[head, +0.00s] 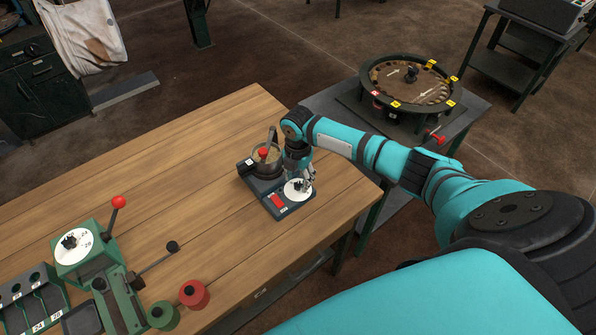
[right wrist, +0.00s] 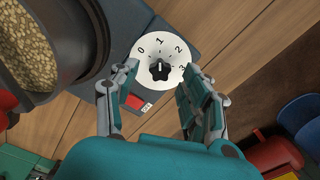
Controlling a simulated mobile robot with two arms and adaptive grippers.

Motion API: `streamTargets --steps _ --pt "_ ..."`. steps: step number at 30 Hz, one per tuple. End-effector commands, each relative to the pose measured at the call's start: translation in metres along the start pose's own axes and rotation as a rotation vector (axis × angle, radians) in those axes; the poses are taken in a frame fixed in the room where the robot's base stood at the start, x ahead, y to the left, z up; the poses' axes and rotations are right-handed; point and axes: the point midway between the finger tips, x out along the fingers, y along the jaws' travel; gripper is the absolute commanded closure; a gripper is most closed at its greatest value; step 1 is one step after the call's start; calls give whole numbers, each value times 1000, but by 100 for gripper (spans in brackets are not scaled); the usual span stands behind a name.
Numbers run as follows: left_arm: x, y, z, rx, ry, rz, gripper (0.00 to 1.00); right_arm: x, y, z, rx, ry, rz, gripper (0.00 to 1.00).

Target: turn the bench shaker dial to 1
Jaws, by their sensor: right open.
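The bench shaker (head: 262,190) is a dark grey unit near the table's right corner, with a round bowl and a red switch. Its dial (head: 293,190) is a white disc, partly hidden by my right gripper (head: 307,180). In the right wrist view the dial face (right wrist: 146,78) shows 0, 1, 2 and 3 around a black lobed knob (right wrist: 160,70). Which number the knob points to is too small to tell surely. My right gripper (right wrist: 160,76) is open, with its fingers on either side of the knob and apart from it. My left gripper is not in view.
The shaker's bowl (right wrist: 40,50) of grain stands close beside the dial. A green device with a white dial (head: 75,246), a red-knobbed lever (head: 118,203) and red and green spools (head: 193,295) stand at the front left. The table's middle is clear. A round machine (head: 410,85) stands behind.

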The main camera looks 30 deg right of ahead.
Motion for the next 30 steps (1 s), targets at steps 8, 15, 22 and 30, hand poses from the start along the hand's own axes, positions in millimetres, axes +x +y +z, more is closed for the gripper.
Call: streamTargets --steps 8,15,22,30 --pt "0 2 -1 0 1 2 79 -61 0 1 0 -3 4 53" --pt "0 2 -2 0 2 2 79 -96 0 1 1 -1 3 53" --pt "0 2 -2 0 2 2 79 -104 0 1 2 -2 1 53" --pt "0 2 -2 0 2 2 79 -104 0 1 2 -1 1 53"
